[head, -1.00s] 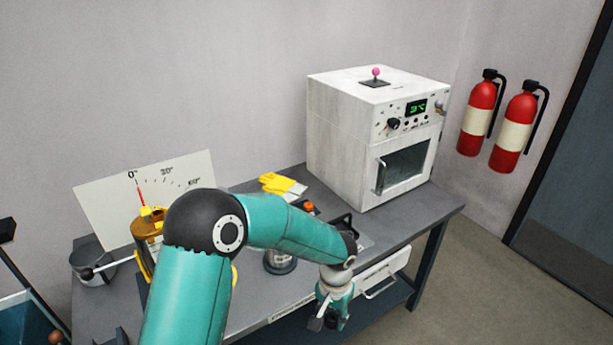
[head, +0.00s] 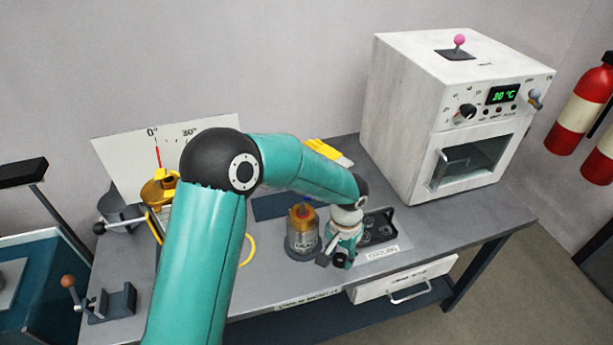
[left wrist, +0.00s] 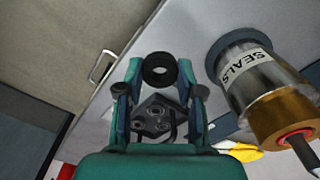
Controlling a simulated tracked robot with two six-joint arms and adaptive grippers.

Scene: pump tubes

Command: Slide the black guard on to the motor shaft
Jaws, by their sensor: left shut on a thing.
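My left gripper (head: 338,258) points down near the table's front edge, between the jar and the dark tray. In the left wrist view its fingers (left wrist: 160,78) are shut on a black ring (left wrist: 160,68), which looks like the black guard. The ring's hole is open and empty. In the head view the ring is hard to make out from the dark fingertips. I cannot pick out the motor shaft for certain; an amber unit in a yellow frame (head: 157,192) stands at the left, partly behind my arm. My right gripper is not in view.
A jar labelled SEALS (left wrist: 244,68), with an amber top (head: 303,216), stands close beside my left gripper. A dark tray with round sockets (head: 392,237) lies on its other side. A white oven (head: 425,110) stands at the right. A white drawer (head: 385,285) hangs under the table (head: 450,225).

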